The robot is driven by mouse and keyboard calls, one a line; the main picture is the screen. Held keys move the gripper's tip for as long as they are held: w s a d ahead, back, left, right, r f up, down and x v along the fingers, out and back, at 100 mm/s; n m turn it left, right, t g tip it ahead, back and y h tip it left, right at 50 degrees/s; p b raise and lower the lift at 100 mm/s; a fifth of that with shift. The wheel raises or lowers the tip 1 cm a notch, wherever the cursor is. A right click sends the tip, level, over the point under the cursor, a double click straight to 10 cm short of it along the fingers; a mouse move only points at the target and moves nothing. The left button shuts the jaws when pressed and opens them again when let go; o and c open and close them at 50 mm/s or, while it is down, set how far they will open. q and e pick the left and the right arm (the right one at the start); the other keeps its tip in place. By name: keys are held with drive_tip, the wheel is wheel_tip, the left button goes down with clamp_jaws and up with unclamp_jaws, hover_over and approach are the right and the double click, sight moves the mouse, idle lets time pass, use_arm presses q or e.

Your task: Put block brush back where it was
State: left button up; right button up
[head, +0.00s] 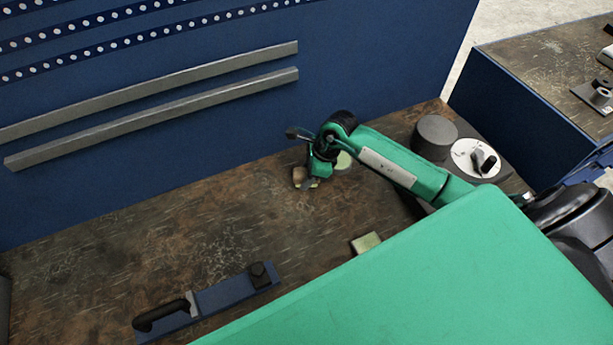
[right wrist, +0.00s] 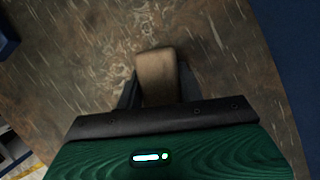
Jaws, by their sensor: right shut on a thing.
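The block brush (head: 299,174) is a small brown wooden block at the end of my right arm, over the worktable near its back. My right gripper (head: 310,184) is shut on it. In the right wrist view the brush (right wrist: 156,72) sticks out between the two dark fingers of the gripper (right wrist: 158,92). The bristles cannot be made out, and I cannot tell whether the brush touches the table. My left gripper is not in view.
A blue bar with a black handle (head: 220,297) lies at the front left of the worktable (head: 110,250). A pale block (head: 366,242) lies nearer the middle. A grey cylinder (head: 435,136) and a white disc (head: 474,158) stand back right. A blue wall panel (head: 370,60) rises behind.

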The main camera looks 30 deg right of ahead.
drive_tip(key=shift+f, duration=0.95)
drive_tip(key=shift+f, duration=0.1)
drive_tip(key=shift+f, duration=0.15)
drive_tip(key=o, duration=1)
drive_tip(key=shift+c, duration=0.2)
